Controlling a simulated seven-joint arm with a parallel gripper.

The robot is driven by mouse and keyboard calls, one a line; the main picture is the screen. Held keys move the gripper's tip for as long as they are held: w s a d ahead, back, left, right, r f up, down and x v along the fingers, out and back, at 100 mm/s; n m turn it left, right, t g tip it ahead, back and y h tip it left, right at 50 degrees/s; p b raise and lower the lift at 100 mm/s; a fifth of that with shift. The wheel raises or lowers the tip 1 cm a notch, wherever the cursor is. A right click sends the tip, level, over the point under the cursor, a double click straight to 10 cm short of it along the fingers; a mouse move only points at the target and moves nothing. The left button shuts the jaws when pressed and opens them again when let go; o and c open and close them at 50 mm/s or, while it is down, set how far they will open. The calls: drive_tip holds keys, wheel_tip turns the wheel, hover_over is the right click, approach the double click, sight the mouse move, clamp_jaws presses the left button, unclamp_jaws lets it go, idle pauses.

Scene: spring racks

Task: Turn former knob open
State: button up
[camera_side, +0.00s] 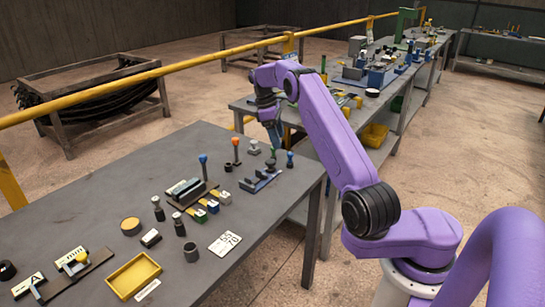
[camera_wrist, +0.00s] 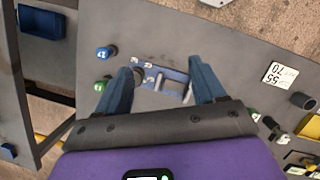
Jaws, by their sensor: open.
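A blue fixture (camera_side: 262,181), likely the former, sits near the far right corner of the grey table. A dark round knob (camera_side: 271,163) stands at its far end. In the wrist view the blue fixture (camera_wrist: 172,73) shows between my fingertips, with a pale upright pin on it. My gripper (camera_side: 276,148) is above the fixture's far end, pointing down, open and empty. In the wrist view my gripper (camera_wrist: 162,68) has its fingers wide apart. A dark round part by the left fingertip is partly hidden by that finger. I cannot tell whether the fingers touch anything.
Orange (camera_side: 235,149) and blue (camera_side: 203,166) levers stand to the left. A yellow tray (camera_side: 134,275) and a number card (camera_side: 224,243) lie nearer. The table's right front is clear.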

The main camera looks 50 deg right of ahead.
wheel_tip(320, 180, up, 2)
drive_tip(key=t+y, duration=0.1)
drive_tip(key=t, duration=0.1)
hover_over(270, 161)
drive_tip(key=s+a, duration=0.1)
drive_tip(key=a, duration=0.1)
drive_tip(key=shift+w+d+r+t+y, duration=0.15)
drive_tip(key=shift+w+d+r+t, duration=0.15)
drive_tip(key=shift+d, duration=0.3)
drive_tip(key=shift+w+d+r+t+y, duration=0.2)
drive_tip(key=shift+d+r, duration=0.2)
drive_tip(key=shift+d, duration=0.15)
wheel_tip(270, 161, down, 17)
drive_tip(key=shift+f, duration=0.2)
drive_tip(key=c, duration=1.1)
